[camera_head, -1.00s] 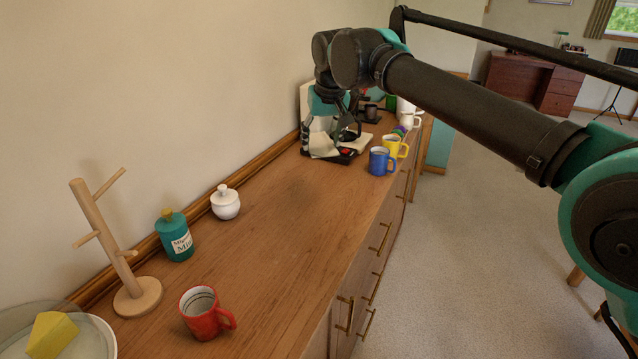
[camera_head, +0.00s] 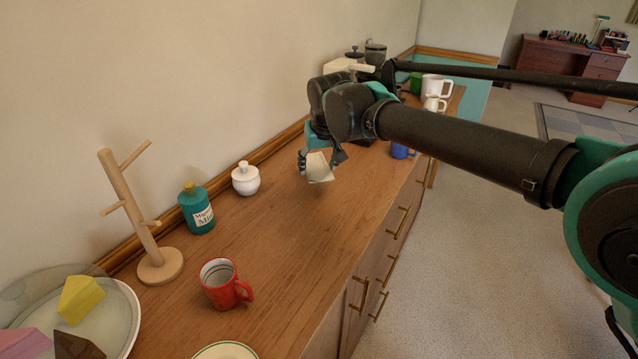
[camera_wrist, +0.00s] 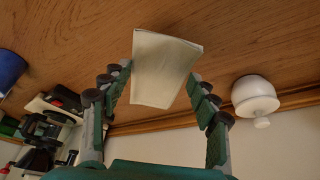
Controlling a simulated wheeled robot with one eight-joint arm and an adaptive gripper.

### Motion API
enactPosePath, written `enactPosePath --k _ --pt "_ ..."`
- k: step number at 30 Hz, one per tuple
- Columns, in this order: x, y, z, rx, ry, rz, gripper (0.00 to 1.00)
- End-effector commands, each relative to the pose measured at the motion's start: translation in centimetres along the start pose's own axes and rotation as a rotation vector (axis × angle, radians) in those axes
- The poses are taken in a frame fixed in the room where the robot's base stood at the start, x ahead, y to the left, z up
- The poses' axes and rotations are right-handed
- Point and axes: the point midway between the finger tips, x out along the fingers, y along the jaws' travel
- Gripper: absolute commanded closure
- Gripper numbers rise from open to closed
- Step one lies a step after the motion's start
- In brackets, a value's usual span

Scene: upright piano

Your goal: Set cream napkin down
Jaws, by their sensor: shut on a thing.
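The cream napkin (camera_head: 319,168) is a folded, flat piece held at the end of my arm over the wooden sideboard top (camera_head: 290,220). My gripper (camera_head: 322,163) is shut on it. In the wrist view the napkin (camera_wrist: 165,67) sits between the two fingers of my gripper (camera_wrist: 162,88), with bare wood behind it. Whether its lower edge touches the wood or hangs just above it, I cannot tell.
A white lidded pot (camera_head: 246,181), a teal bottle (camera_head: 197,210), a wooden mug tree (camera_head: 140,215) and a red mug (camera_head: 222,285) stand to the left. A blue mug (camera_head: 400,151) is right of the gripper. The wood between red mug and gripper is clear.

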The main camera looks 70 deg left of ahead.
Motion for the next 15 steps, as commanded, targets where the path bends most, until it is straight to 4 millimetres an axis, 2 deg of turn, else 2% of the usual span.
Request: enactPosePath --k 3,10,15 --pt "1.6 0.0 0.7 0.000 0.000 0.000 0.49" --pt "3.0 0.0 1.2 0.000 0.000 0.000 0.49" --pt "5.1 0.0 2.1 0.000 0.000 0.000 0.49"
